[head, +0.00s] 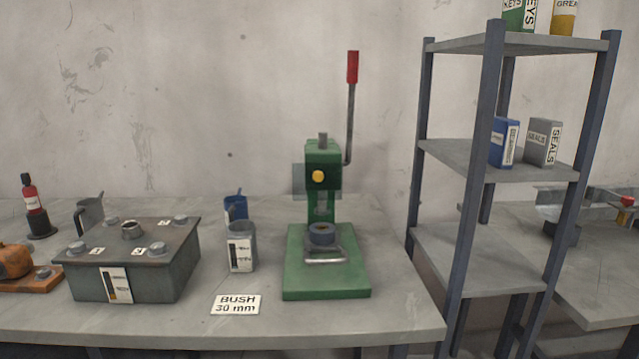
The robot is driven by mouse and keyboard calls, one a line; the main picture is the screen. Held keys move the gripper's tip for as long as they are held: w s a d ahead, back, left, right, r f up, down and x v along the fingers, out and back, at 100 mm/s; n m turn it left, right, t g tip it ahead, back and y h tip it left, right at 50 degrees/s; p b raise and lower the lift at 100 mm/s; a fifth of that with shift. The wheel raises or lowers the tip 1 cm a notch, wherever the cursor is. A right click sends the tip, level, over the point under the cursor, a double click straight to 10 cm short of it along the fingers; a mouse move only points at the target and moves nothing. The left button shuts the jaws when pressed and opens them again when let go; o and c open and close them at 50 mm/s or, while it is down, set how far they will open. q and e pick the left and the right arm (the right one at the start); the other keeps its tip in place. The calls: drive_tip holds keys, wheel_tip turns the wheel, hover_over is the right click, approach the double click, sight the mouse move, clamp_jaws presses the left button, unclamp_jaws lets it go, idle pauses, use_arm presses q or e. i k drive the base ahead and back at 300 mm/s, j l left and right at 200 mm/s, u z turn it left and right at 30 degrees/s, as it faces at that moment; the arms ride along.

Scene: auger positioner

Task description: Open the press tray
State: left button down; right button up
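The green press (323,165) stands upright on the workbench, with a red-handled lever (352,68) raised at its right and a yellow knob on its front. The press tray (325,256) sits low on the green base, under the ram. It has a metal bar handle at its front edge, and a dark round ring (322,235) rests on it. How far the tray is slid out is hard to tell. Neither of my grippers is in the head view.
A grey metal box (130,282) with round fittings, a grey labelled mug (241,248) and a blue mug (236,207) stand left of the press. A "BUSH 30 mm" card (236,304) lies near the front edge. A shelf rack (470,160) stands close at right.

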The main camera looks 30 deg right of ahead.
sight(329, 241)
drive_tip(key=i+l+z, duration=0.1)
drive_tip(key=z, duration=0.25)
drive_tip(key=i+l+z, duration=0.1)
drive_tip(key=z, duration=0.25)
